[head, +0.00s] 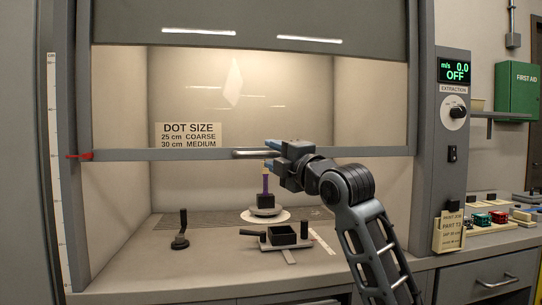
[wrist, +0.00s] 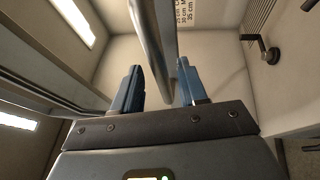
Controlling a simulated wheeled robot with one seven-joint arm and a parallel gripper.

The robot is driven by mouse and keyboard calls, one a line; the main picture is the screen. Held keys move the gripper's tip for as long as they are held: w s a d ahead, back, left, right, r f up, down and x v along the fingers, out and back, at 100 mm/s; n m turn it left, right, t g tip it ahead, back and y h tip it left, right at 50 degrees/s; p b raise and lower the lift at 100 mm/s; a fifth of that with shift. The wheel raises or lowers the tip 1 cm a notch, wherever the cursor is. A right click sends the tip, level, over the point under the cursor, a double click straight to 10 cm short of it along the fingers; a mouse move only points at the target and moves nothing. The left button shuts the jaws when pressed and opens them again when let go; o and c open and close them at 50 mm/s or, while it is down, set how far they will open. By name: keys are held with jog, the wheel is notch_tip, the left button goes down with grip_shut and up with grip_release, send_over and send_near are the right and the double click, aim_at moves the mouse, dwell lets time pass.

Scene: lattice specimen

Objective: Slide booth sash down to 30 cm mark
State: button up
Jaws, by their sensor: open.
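The booth sash (head: 360,153) is a glass pane with a grey bottom rail, partly raised above the booth floor. A metal bar handle (head: 250,154) is on the rail and shows in the wrist view (wrist: 152,45). My gripper (head: 272,150) is at the handle's right part. In the wrist view my gripper (wrist: 158,88) is open, blue fingers apart, with the bar passing between them; I cannot tell whether either finger touches it. A red pointer (head: 86,156) sits at the rail's left end, beside a vertical scale (head: 58,180) whose figures are too small to read.
A dot-size sign (head: 188,135) shows behind the glass. The extraction panel (head: 454,75) at right reads OFF.

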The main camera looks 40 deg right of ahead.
jog(key=v, duration=0.6)
jog(key=shift+b, duration=0.3)
jog(key=shift+f, duration=0.1)
dwell(0.7)
jog(key=s+a+f+m+g+p, duration=0.1)
jog(key=s+a+f+m, duration=0.3)
jog(key=a+f, duration=0.3)
jog(key=s+a+f+m+p, duration=0.2)
jog(key=s+a+f+m, duration=0.25)
jog(key=f, duration=0.45)
jog(key=s+a+f+m+g+p, duration=0.1)
jog(key=s+a+f+m, duration=0.2)
jog(key=a+f+m, duration=0.4)
jog(key=s+a+f+g+y+p, duration=0.1)
jog(key=s+a+f+y, duration=0.1)
jog(key=s, duration=1.1)
jog(key=s+a+f+m+g+y+p, duration=0.1)
jog(key=s+a+f+p, duration=0.1)
jog(key=s, duration=1.2)
jog(key=shift+s+a+f+g+y, duration=0.2)
jog(key=shift+a+f+g+y, duration=0.15)
jog(key=shift+a+f, duration=0.5)
jog(key=shift+d+f, duration=0.1)
jog(key=shift+d, duration=0.05)
